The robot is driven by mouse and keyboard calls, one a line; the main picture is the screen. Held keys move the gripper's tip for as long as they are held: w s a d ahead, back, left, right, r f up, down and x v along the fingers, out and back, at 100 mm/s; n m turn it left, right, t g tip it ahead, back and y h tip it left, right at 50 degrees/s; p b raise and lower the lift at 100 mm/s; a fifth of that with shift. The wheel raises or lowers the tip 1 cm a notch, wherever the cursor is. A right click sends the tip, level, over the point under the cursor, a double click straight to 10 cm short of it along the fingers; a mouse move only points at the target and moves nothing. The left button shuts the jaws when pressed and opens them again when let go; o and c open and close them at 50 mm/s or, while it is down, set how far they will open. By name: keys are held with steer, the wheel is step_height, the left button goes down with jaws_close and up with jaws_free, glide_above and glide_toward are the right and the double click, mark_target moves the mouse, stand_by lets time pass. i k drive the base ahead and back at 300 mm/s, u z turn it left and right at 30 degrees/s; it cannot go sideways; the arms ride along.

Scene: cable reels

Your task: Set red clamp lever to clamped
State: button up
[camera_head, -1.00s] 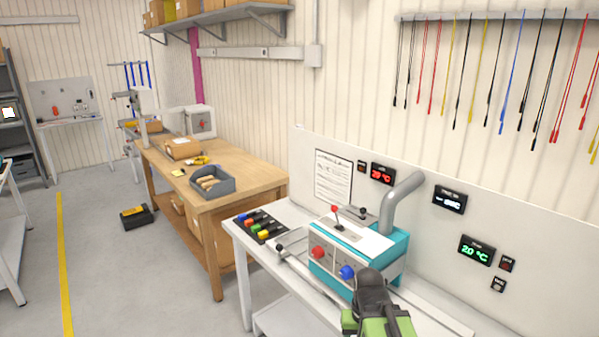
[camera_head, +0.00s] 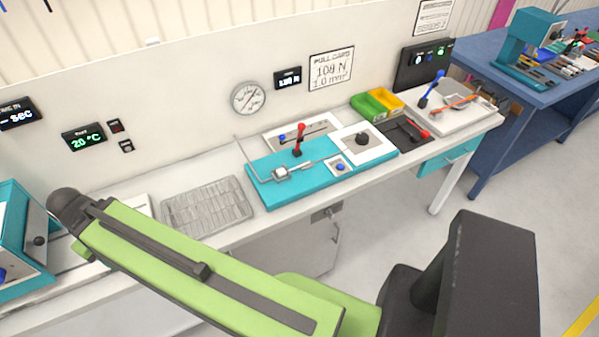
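A red lever (camera_head: 299,139) stands nearly upright on the teal fixture (camera_head: 262,188) in the middle of the bench. It looks like the clamp lever, with a small metal block and thin rod at its foot. Whether it is clamped cannot be told from here. A red handle (camera_head: 418,133) also shows on the black mat to the right. My green arm crosses the lower left and centre, in front of the bench and apart from the lever. My gripper is not visible.
A metal mesh tray (camera_head: 207,207) lies left of the fixture. Green and yellow bins (camera_head: 384,103) and a white board (camera_head: 452,108) with blue and orange handles are to the right. A blue table (camera_head: 535,95) stands at the far right.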

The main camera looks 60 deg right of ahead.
mark_target(301, 126)
steer(key=z, duration=1.4)
steer(key=k, duration=0.8)
steer(key=u, duration=0.05)
steer(key=i, duration=0.75)
steer(key=z, duration=0.05)
